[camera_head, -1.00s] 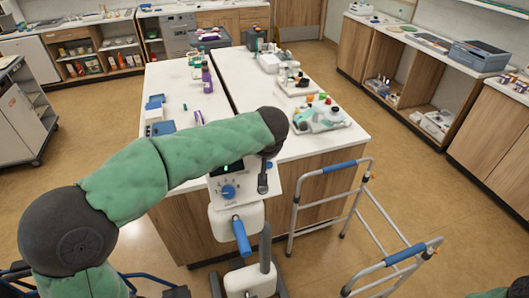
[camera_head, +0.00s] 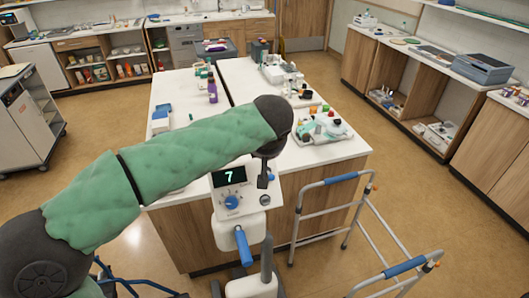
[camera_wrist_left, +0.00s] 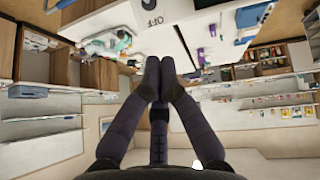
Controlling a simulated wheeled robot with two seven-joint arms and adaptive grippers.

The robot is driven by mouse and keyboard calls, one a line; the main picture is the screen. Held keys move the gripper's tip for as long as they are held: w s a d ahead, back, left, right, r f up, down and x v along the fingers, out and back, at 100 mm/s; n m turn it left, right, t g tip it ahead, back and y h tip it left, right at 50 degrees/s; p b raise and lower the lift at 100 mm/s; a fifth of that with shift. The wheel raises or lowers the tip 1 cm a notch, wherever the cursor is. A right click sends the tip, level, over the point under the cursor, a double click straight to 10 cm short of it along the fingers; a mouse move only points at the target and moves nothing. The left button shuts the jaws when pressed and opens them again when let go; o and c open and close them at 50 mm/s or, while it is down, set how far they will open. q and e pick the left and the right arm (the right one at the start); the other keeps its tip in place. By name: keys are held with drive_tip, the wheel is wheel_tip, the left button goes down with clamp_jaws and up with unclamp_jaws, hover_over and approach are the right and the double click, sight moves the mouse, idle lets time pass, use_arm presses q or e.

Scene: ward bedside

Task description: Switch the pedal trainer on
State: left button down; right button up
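The pedal trainer (camera_head: 232,222) stands at the front end of the white table. Its white console has a lit display (camera_head: 229,176) reading 7, a blue knob (camera_head: 232,202) and a small dark round control (camera_head: 265,200). A blue grip (camera_head: 243,246) sticks out below. My left gripper (camera_head: 263,184) hangs over the console's right part, just above the dark control; I cannot tell whether it touches. In the left wrist view its fingers (camera_wrist_left: 159,68) are together, with nothing seen between them. The white console (camera_wrist_left: 165,38) with an OFF marking lies beyond the tips. My right gripper is out of view.
A walking frame (camera_head: 335,180) with blue grips stands to the right of the trainer. The table (camera_head: 240,90) behind carries bottles and a tray of supplies (camera_head: 322,128). A grey cart (camera_head: 20,125) is at the left. The floor beyond the walking frame is clear.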

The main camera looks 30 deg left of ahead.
use_arm(q)
drive_tip(key=shift+d+v, duration=0.2)
drive_tip(key=shift+v, duration=1.25)
drive_tip(key=shift+s+f, duration=0.15)
drive_tip(key=shift+f, duration=0.05)
